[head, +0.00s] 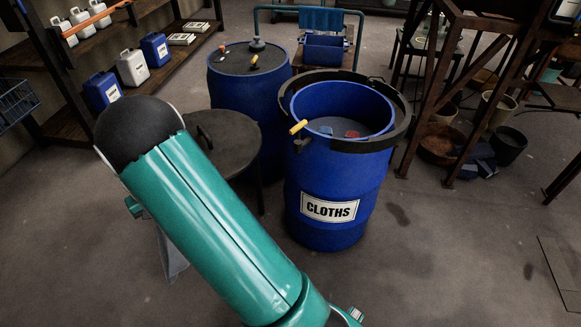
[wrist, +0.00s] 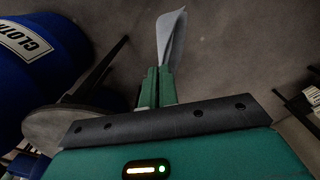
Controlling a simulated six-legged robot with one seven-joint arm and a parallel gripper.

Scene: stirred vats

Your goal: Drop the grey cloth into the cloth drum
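The cloth drum (head: 325,232) is a blue barrel with a "CLOTHS" label, standing upright right of my arm in the head view. Its top is open, and a few small red and blue pieces show inside. Part of the drum (wrist: 45,62) also shows at the upper left of the wrist view. My gripper (wrist: 157,75) is shut on the grey cloth (wrist: 171,36), which sticks out beyond the fingertips over bare floor. In the head view the cloth (head: 171,258) hangs low, partly hidden behind my arm, to the left of the drum and outside it. The fingers are hidden there.
A dark collar (head: 385,135) with a yellow handle (head: 298,127) surrounds the drum's rim. A round dark stand (head: 235,130) is between my arm and the drum. A closed blue drum (head: 225,85) stands behind. Shelves are left, a brown frame right. Front right floor is mostly clear.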

